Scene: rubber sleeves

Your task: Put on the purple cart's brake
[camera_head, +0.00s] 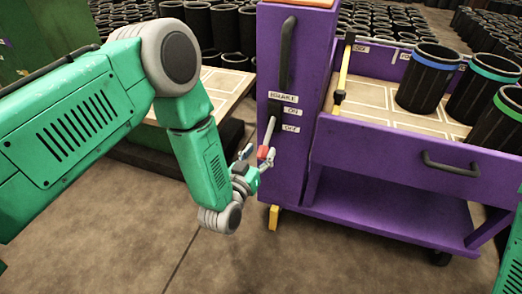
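The purple cart (390,190) stands at the centre and right. Its upright panel has labels reading BRAKE, ON and OFF. The grey brake lever (270,130) hangs downward, with its red knob (263,152) near the level of the OFF label. My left gripper (257,156) is at the knob, just in front of the panel. Its fingers look spread, with the knob between or beside them; I cannot tell whether they touch it. My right gripper is not in view; only a bit of green arm shows at the right edge.
Black sleeves with coloured bands, such as the blue-banded one (428,78), stand in the cart's tray. The cart has a black front handle (451,164) and a vertical handle (286,52). A wooden-topped stand (222,88) is behind my arm. The floor (300,260) in front is clear.

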